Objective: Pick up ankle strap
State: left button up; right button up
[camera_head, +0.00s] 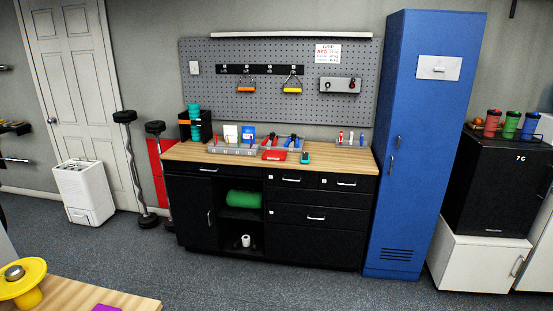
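I cannot make out an ankle strap with certainty. An orange item (246,89) and a yellow item (292,90) hang from a dark hook rail (259,69) on the grey pegboard (350,55); they look like handles or straps, too small to tell. Several small red, blue and teal items lie on the wooden top of the black workbench (320,215). Neither of my grippers shows in the head view.
A blue locker (421,150) stands right of the workbench, then a black fridge (497,185) with several shaker bottles on it. A wooden table (65,296) with a yellow round object (30,285) is at the lower left. Grey floor before the bench is clear.

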aim_at(305, 157)
jog(key=z, duration=0.35)
jog(key=i+j, duration=0.25)
jog(key=i, duration=0.45)
jog(key=i+j+u, duration=0.1)
jog(key=i+j, duration=0.2)
jog(key=i, duration=0.4)
jog(key=i+j+u, duration=0.1)
jog(key=i, duration=0.65)
jog(key=i+j, duration=0.25)
jog(key=i, duration=0.45)
jog(key=i+j+u, duration=0.1)
jog(key=i, duration=0.65)
